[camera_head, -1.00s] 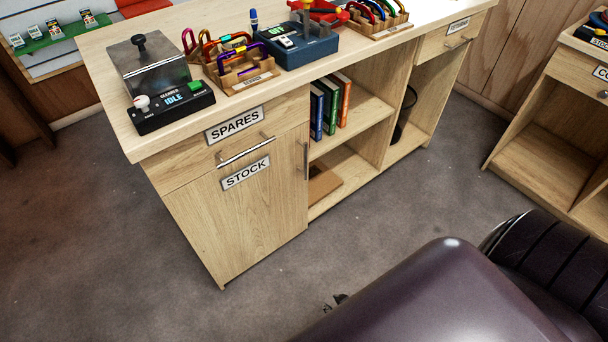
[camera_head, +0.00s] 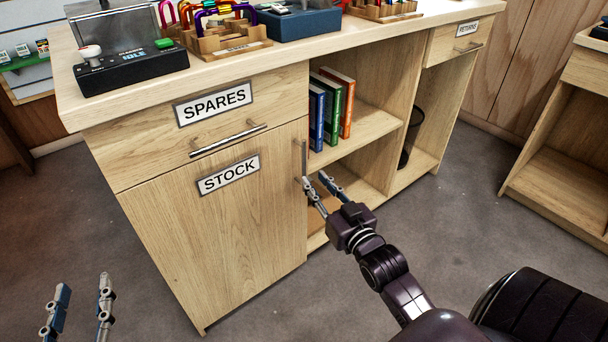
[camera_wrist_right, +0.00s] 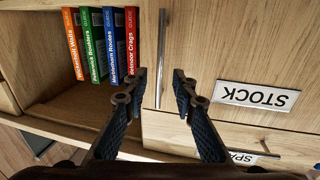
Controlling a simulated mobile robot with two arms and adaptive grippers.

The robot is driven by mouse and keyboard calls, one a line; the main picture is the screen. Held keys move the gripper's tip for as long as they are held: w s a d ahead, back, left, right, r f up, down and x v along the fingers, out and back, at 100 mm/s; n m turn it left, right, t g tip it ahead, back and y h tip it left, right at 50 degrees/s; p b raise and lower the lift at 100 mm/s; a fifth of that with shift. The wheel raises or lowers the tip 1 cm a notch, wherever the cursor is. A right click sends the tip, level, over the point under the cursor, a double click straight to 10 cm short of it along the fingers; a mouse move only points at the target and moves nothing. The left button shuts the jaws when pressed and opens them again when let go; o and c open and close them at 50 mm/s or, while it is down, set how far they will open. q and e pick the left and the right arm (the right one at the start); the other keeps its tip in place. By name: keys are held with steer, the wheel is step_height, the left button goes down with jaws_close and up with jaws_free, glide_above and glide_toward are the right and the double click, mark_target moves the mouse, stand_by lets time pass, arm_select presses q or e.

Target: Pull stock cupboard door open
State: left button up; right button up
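The stock cupboard door (camera_head: 225,235) is light wood, marked with a STOCK label (camera_head: 229,175), and looks closed in the cabinet front. Its upright metal bar handle (camera_head: 304,158) is at the door's right edge. My right gripper (camera_head: 314,178) is open at the handle's lower part. In the right wrist view, whose picture is upside down, the handle (camera_wrist_right: 162,60) lines up with the gap between the open fingertips (camera_wrist_right: 160,72). I cannot tell whether the fingers touch it. My left gripper (camera_head: 84,280) is open and empty at the lower left, away from the door.
The SPARES drawer (camera_head: 215,105) with its horizontal handle (camera_head: 228,140) is above the door. An open shelf with several books (camera_head: 331,108) is right of it. Floor (camera_head: 150,305) before the door is clear.

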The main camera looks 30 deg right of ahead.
mark_target(305, 169)
steer(key=w, duration=0.2)
steer(key=w+b, duration=0.1)
steer(key=w, duration=0.3)
steer(key=shift+w+d+b, duration=0.35)
steer(key=shift+d, duration=0.05)
arm_select(q)
step_height(305, 169, up, 10)
steer(key=s+t+h, duration=0.1)
steer(key=t+h, duration=0.1)
steer(key=t, duration=0.3)
steer(key=shift+s+d, duration=0.4)
arm_select(e)
steer(key=shift+w, duration=0.25)
jaws_close()
